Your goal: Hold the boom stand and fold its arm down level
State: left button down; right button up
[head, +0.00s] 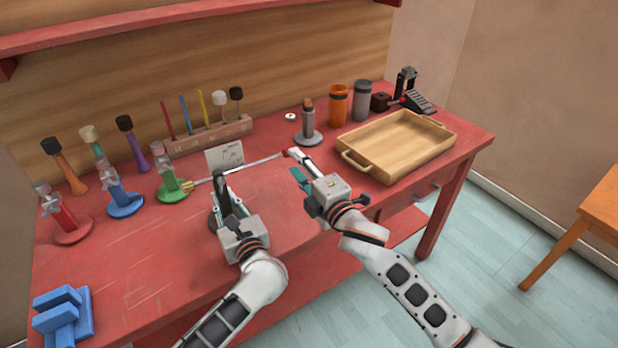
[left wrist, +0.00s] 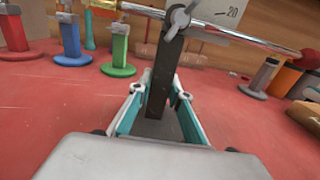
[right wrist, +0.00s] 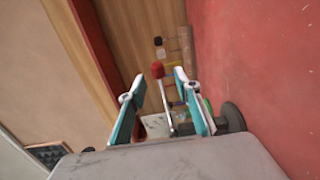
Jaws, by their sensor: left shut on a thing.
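The boom stand's dark upright post (left wrist: 163,85) stands between the fingers of my left gripper (head: 229,198), which is shut on it. A silver wing nut (left wrist: 181,17) joins the post to the thin metal boom arm (head: 250,165). The arm runs across the stand and looks close to level, though I cannot tell exactly. Its right end has a red tip (head: 288,153), also visible in the right wrist view (right wrist: 158,70). My right gripper (head: 299,164) is open near that end. In its wrist view the tip appears between and just beyond the spread fingers, with no clear contact.
Green (head: 172,188), blue (head: 125,205) and red (head: 72,230) stands are at the left. A mallet rack (head: 210,137) and white card (head: 225,155) are behind the arm. A wooden tray (head: 395,147) is to the right. Blue blocks (head: 62,318) sit front left.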

jog(key=v, duration=0.6)
jog(key=shift+s+d, duration=0.1)
jog(key=shift+s, duration=0.05)
pick_arm(q)
jog(key=c, duration=1.8)
grip_release()
